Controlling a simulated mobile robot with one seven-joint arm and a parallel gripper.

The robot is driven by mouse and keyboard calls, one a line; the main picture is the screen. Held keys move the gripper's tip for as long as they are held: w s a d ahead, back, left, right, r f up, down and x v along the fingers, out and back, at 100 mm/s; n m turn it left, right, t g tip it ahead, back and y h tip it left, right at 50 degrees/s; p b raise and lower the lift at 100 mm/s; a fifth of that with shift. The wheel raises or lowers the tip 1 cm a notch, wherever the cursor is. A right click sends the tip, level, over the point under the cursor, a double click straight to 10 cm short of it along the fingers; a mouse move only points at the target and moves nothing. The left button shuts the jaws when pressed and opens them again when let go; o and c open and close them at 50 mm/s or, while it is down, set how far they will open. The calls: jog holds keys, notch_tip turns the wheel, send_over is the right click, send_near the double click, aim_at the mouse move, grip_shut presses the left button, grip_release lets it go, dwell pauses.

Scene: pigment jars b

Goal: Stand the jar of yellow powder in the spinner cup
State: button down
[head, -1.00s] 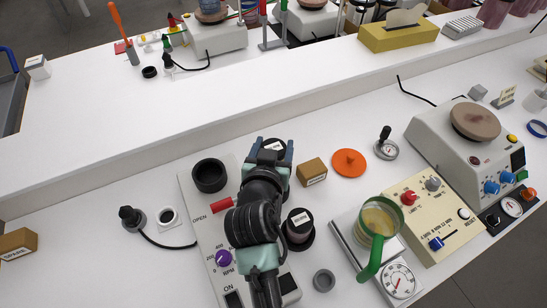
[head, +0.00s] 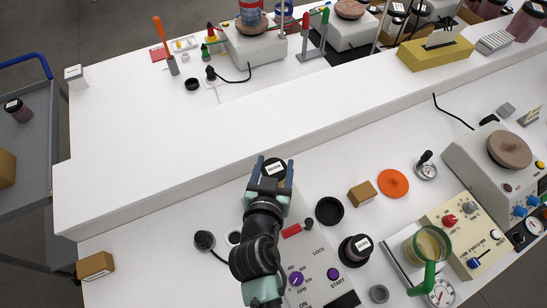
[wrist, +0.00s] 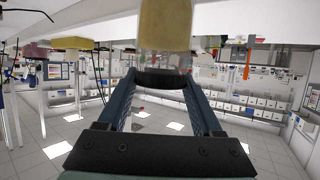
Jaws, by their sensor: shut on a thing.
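My gripper (head: 272,168) is shut on the jar of yellow powder (head: 273,167), whose dark lid and pale label show between the fingers in the head view. In the wrist view the jar (wrist: 165,25) shows its yellow contents, with its black lid (wrist: 163,78) between the fingers. The jar is held up over the back of the pale spinner unit, which carries a red lever (head: 292,230) and purple knobs. An empty black round holder (head: 329,211) lies to the right of the lever.
A lidded jar (head: 356,249) stands right of the spinner unit. A small brown box (head: 362,193) and an orange disc (head: 393,183) lie further back. A raised white ledge (head: 230,135) runs behind the bench.

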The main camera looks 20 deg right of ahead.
jog(key=shift+s+d, duration=0.2)
jog(key=shift+w+a+f+b, duration=0.1)
jog(key=shift+f+b, duration=0.35)
jog(key=shift+b, duration=0.15)
notch_tip(320, 180, down, 5)
jog(key=b, duration=0.5)
jog(key=shift+f+b, duration=2.1)
jog(key=shift+b, duration=0.35)
dwell(1.2)
grip_release()
jog(key=b+v, duration=0.3)
jog(key=v, duration=1)
jog(key=shift+r, duration=0.1)
